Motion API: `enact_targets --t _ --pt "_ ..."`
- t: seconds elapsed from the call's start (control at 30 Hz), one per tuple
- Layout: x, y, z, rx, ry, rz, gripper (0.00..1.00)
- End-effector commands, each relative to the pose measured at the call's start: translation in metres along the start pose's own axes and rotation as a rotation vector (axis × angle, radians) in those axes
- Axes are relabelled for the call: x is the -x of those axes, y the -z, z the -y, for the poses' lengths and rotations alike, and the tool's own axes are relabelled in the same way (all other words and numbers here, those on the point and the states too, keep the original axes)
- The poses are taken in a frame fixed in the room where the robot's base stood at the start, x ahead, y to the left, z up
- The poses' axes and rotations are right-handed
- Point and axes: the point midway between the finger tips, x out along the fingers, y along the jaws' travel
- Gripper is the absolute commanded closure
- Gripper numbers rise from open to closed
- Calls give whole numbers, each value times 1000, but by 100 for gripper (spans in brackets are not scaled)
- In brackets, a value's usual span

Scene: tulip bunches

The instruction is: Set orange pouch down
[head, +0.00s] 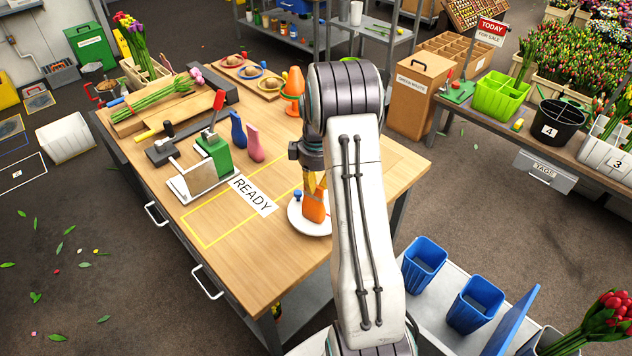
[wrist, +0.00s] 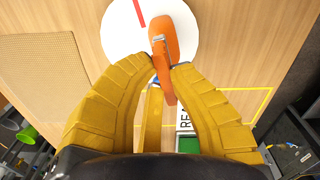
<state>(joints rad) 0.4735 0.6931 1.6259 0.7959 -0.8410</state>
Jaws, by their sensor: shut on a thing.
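The orange pouch (head: 314,208) is at the right part of the wooden table, over a white round plate (head: 296,222). My gripper (head: 315,188) is above it with its yellow fingers pointing down, shut on its upper part. In the wrist view the pouch (wrist: 163,45) sticks out past the meeting fingertips (wrist: 161,73), in front of the white plate (wrist: 120,40), which bears a red stripe. I cannot tell whether the pouch touches the plate.
A yellow-outlined rectangle with a READY label (head: 254,195) lies left of the plate, its inside mostly bare. Blue (head: 237,130) and pink pouches (head: 254,145) and a green-and-red tool (head: 215,145) stand behind it. An orange cone-like object (head: 292,90) is at the back.

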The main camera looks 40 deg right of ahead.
Motion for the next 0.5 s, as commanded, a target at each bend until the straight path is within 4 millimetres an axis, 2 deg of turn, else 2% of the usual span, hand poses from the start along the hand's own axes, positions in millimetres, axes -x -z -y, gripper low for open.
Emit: enact_targets --t 0.17,0.2,0.4,0.5 --pt "-4 0 0 0 -1 -1 100" --pt "-3 0 0 0 -1 -1 82" --pt "-2 0 0 0 0 0 64" --pt "-2 0 0 0 0 0 64"
